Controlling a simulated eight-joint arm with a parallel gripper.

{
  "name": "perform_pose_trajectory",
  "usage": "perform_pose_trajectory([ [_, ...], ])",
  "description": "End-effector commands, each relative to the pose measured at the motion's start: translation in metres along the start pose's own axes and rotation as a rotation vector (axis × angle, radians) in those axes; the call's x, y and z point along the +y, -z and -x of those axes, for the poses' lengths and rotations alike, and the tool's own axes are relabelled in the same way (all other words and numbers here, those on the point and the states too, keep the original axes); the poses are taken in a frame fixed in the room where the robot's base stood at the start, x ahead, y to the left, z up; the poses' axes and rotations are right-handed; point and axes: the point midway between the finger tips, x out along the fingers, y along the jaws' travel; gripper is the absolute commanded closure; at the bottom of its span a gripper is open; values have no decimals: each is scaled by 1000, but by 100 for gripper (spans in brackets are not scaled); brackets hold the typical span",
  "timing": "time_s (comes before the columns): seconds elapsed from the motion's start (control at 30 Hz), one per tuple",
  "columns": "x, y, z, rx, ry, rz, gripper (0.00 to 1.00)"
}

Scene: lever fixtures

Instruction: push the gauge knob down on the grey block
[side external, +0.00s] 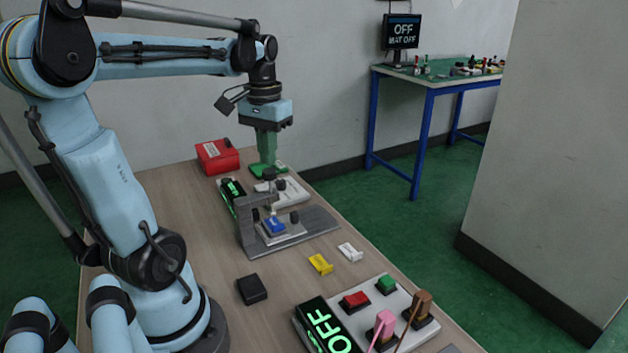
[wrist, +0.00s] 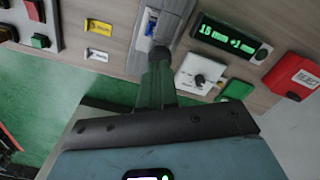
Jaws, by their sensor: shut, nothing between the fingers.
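The grey block (side external: 248,232) is a raised grey frame on a flat base, with a blue-and-white piece (side external: 274,226) under its arm. My gripper (side external: 265,162), with green fingers, is shut and empty. In the side view it points down just above the knob; whether they touch I cannot tell. In the wrist view the gripper (wrist: 160,52) overlaps the grey block (wrist: 176,22), with the blue-and-white piece (wrist: 150,22) beyond. The knob is not clearly visible there.
Behind the block are a white panel with a black knob (wrist: 200,78), a green-lit display (wrist: 232,36) and a red box (side external: 217,156). Yellow (side external: 320,264) and white (side external: 350,252) tags, a black box (side external: 252,289) and a switch panel (side external: 398,300) lie nearer.

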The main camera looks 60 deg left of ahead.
Motion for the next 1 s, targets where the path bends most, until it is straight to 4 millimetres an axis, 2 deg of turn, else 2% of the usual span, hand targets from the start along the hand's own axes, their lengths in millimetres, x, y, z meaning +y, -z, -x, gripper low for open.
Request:
perform_pose_trajectory([
  [0.57,0,0,0,0,0,0,100],
  [1.0,0,0,-10,0,0,0,100],
])
